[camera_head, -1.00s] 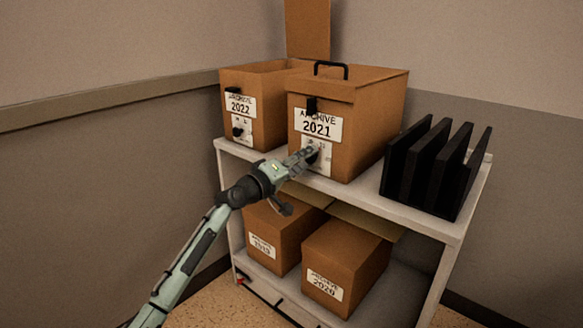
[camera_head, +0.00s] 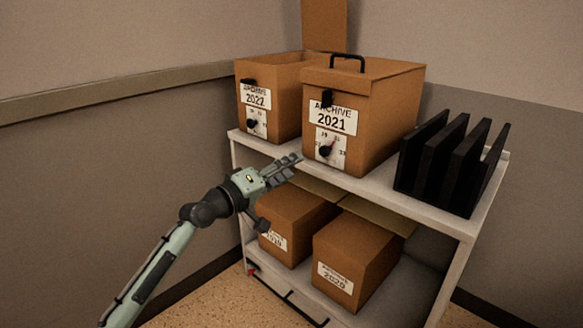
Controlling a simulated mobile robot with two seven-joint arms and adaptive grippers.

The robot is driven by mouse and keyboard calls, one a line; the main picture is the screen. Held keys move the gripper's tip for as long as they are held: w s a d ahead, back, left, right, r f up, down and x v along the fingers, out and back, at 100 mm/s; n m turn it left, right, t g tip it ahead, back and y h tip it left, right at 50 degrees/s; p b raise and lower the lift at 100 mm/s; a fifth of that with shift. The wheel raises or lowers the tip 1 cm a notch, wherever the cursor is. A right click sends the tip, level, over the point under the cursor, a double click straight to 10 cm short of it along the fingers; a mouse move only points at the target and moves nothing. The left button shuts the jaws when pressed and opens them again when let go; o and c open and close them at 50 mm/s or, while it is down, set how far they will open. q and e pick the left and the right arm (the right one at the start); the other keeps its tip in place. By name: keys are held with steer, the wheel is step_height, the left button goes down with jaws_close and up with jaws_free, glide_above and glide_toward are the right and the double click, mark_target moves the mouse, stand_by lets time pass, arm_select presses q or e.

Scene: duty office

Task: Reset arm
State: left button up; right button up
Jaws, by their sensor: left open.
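My left arm comes in from the lower left. My left gripper (camera_head: 290,168) is open and empty, in front of the shelf's upper board edge. It is below and left of the dial (camera_head: 326,151) on the closed box labelled Archive 2021 (camera_head: 383,118) and appears clear of it. The dial has a black knob with a red mark and numbers around it. My right gripper is not in view.
The Archive 2022 box (camera_head: 284,112) stands left of the 2021 box on the white shelf (camera_head: 440,199), with black file holders (camera_head: 450,160) at right. Two boxes, the left one (camera_head: 300,215) and Archive 2020 (camera_head: 362,245), sit below.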

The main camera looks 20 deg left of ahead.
arm_select(q)
steer(key=s+d+f+m+g+y+p, duration=0.1)
steer(key=s+f+m+g, duration=0.1)
steer(key=s+f, duration=0.45)
steer(key=s+d+f+m+g+y, duration=0.1)
steer(key=s+f+m+g, duration=0.15)
steer(key=f, duration=0.65)
steer(key=s+d+f+m+g+y+p, duration=0.1)
steer(key=s+d+f+g, duration=0.15)
steer(key=s+f, duration=0.4)
steer(key=s+a+f+m+g+y, duration=0.2)
steer(key=s+f+g, duration=0.1)
steer(key=s+f, duration=0.4)
steer(key=s+a+f+m+g+y, duration=0.2)
steer(key=s+f+g, duration=0.2)
steer(key=s+f, duration=0.3)
steer(key=s, duration=0.5)
steer(key=shift+s+a+y+p, duration=0.2)
steer(key=shift+s+y+p, duration=0.1)
steer(key=shift+s+p, duration=0.05)
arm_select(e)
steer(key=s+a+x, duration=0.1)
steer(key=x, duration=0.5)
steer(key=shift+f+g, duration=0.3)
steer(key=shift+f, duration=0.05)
